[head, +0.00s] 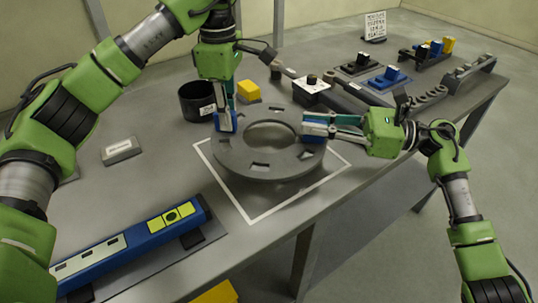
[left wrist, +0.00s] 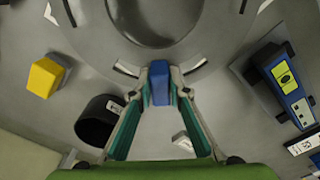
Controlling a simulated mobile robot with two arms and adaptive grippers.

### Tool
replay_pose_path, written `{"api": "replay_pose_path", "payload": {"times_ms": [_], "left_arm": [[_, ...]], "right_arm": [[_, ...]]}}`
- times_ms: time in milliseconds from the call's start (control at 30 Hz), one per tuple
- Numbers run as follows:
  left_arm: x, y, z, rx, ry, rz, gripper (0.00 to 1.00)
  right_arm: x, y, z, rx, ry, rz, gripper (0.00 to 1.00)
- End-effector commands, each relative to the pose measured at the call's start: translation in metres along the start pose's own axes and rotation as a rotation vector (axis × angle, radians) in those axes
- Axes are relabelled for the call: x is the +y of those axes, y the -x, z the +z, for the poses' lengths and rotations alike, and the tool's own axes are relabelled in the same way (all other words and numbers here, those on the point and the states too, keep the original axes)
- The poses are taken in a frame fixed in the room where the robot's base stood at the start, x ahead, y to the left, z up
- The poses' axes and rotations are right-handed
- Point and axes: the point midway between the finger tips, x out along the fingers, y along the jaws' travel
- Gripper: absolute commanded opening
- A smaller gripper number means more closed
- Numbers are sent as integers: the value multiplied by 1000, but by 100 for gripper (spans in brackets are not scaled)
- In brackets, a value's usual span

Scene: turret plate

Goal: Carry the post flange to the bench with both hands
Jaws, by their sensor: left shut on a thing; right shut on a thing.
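The post flange (head: 262,170), a thick grey ring with a round central opening and rectangular slots, is level over the white outlined square on the bench (head: 145,192). I cannot tell whether it touches the bench. My left gripper (head: 226,122) points down and is shut on a blue grip block on the ring's left side. The left wrist view shows this blue block (left wrist: 159,82) between the fingertips, with the flange (left wrist: 215,45) beyond. My right gripper (head: 316,127) reaches in from the right and is shut on another blue block at the ring's right side.
A black cup (head: 197,101) and a yellow block (head: 249,91) stand behind the flange. A blue bar with yellow labels (head: 135,244) lies front left. A white-labelled block (head: 121,150) lies at left. Fixtures with a blue part (head: 389,79) fill the back right.

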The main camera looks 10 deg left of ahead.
Motion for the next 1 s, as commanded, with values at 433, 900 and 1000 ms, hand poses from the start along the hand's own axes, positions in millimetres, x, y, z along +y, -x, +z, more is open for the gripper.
{"api": "replay_pose_path", "payload": {"times_ms": [433,900,1000], "left_arm": [[0,-9,0,-1,0,2,0],[0,-34,0,-1,0,2,0],[0,-39,0,-2,0,2,0]], "right_arm": [[0,0,-8,-5,2,0,0],[0,0,-32,-5,3,0,0],[0,0,-38,-5,3,0,0]]}}
